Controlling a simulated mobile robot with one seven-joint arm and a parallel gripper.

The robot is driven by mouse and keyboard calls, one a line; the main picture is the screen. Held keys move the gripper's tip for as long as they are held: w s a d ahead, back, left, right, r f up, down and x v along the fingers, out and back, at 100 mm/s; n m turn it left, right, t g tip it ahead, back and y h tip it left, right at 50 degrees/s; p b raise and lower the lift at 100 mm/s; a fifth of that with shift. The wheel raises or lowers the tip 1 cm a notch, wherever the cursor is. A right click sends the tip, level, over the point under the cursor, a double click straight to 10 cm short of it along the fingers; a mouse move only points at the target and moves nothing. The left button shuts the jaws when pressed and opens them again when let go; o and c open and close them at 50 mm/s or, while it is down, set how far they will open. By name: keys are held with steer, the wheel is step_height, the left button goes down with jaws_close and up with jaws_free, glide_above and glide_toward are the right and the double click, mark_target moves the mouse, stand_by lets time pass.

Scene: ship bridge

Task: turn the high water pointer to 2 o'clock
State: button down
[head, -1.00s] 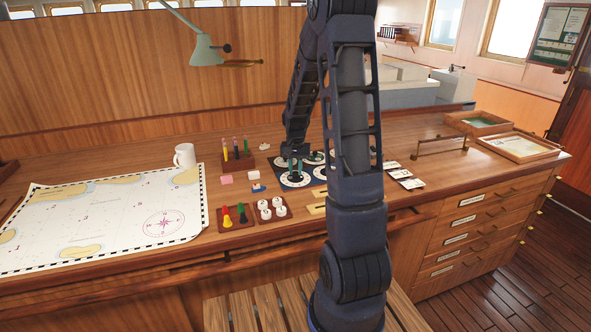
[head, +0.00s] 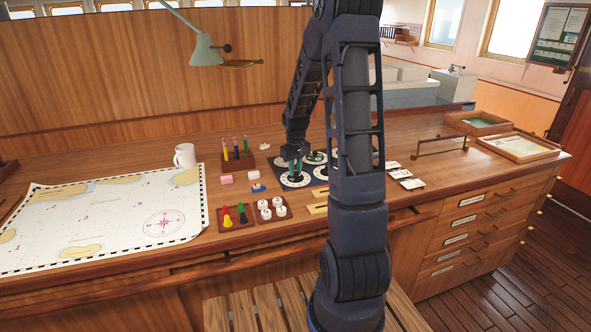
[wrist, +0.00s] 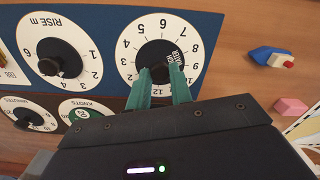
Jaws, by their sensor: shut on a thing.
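The high water dial (wrist: 137,41) is a white clock face with numbers around its rim, in the upper middle of the wrist view. Its black centre disc (wrist: 154,47) carries small white lettering at the right, partly hidden. My gripper (wrist: 160,70) has two green fingers, shut on the high water pointer at the disc's near side. The fingers hide most of the pointer, so I cannot read which hour it marks. In the head view my gripper (head: 294,162) is down at the left part of the dark dial panel (head: 290,185).
The rise dial (wrist: 72,37) with its black knob sits to the left in the wrist view, with smaller dials below it. A blue and red toy boat (wrist: 270,57) and a pink block (wrist: 290,106) lie to the right. A white mug (head: 184,156) stands beside the chart (head: 110,215).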

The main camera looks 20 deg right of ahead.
mark_target(296, 172)
stand_by(0.3)
steer(key=c, duration=1.3)
jaws_free()
steer(key=shift+o, duration=0.2)
steer(key=shift+r, duration=0.1)
step_height(296, 172, up, 11)
steer(key=shift+f, duration=0.2)
